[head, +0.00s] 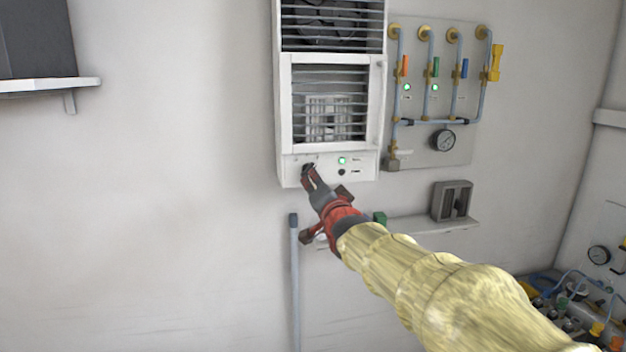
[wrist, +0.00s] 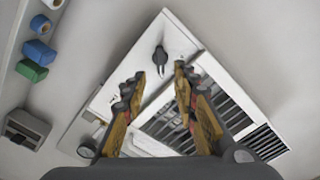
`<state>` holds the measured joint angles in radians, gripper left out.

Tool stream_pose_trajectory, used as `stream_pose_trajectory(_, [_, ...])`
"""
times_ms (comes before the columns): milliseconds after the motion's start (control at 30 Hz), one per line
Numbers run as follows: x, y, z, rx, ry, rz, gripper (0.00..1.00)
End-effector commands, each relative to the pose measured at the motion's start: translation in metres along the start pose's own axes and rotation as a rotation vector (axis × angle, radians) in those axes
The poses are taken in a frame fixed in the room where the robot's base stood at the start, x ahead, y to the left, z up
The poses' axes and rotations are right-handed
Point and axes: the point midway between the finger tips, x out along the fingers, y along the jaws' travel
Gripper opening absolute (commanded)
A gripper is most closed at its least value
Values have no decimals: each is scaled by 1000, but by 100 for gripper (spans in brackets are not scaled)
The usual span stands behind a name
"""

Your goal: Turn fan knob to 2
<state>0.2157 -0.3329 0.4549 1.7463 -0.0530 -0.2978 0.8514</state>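The white fan unit (head: 287,110) hangs on the wall, with a control panel along its bottom edge. The dark fan knob (wrist: 159,60) sits on that panel; in the head view, it is mostly hidden behind my fingertips at the panel's left. My gripper (head: 309,174) points up at the panel. In the wrist view, my gripper (wrist: 159,74) has its two fingers apart, with the knob just past and between the tips. I see no clear contact. The number the knob points to cannot be read.
A green light (head: 342,160) glows to the right of the knob. A pipe panel (head: 465,150) with coloured valves and a gauge (head: 443,140) is to the right. A shelf (head: 420,225) with a grey box (head: 452,201) is below.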

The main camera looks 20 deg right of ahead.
Motion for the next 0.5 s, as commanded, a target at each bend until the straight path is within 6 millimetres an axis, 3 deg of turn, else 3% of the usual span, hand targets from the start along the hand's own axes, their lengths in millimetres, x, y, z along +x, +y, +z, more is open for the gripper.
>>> stream_pose_trajectory(200, [-23, 0, 0, 0, 0, 0, 29])
stream_pose_trajectory(500, [-28, 0, 0, 0, -1, 1, 29])
